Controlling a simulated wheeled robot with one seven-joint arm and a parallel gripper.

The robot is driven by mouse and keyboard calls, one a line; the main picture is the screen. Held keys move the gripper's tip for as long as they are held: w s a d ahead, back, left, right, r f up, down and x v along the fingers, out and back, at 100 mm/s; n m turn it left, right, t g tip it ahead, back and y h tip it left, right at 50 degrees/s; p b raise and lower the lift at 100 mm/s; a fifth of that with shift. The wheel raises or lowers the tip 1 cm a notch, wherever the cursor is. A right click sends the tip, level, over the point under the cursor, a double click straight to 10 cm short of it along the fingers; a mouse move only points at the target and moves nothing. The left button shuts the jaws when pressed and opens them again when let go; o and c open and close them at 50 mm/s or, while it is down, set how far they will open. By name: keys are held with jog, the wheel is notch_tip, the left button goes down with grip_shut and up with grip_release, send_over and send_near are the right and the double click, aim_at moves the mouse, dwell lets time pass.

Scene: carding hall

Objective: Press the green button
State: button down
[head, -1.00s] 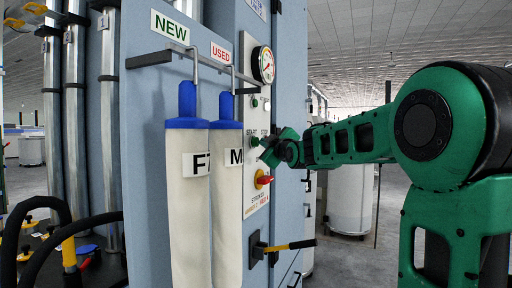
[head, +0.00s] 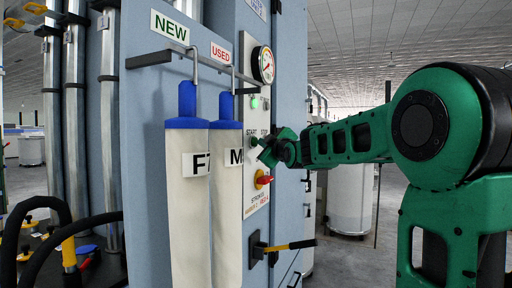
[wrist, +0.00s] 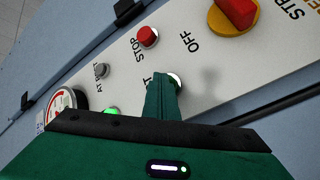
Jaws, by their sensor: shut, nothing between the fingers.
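The green button (head: 255,142) sits under the word START on the pale control panel (head: 250,195) of the blue-grey cabinet. My gripper (head: 265,148) is at the panel, with its shut, empty fingers at this button. In the wrist view the fingertips (wrist: 163,82) cover most of the button, and only part of its bright rim (wrist: 177,79) shows beside them. Contact seems likely, but the depth of the press is hidden. A round green lamp (head: 254,104), higher on the panel, glows; it also shows in the wrist view (wrist: 112,111).
A red STOP button (wrist: 147,37) is close to my fingers. A red switch on yellow (head: 264,180) is below, and a yellow-handled lever (head: 290,245) lower still. A gauge (head: 263,65) is above. Two hanging filter bags (head: 187,225) stand left of the panel.

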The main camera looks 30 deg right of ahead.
jog(key=shift+s+d, duration=0.55)
jog(key=shift+s, duration=0.2)
jog(key=s+d, duration=0.1)
jog(key=s, duration=0.1)
jog(key=s+d, duration=0.2)
jog(key=shift+d, duration=0.1)
dwell(0.3)
dwell(0.7)
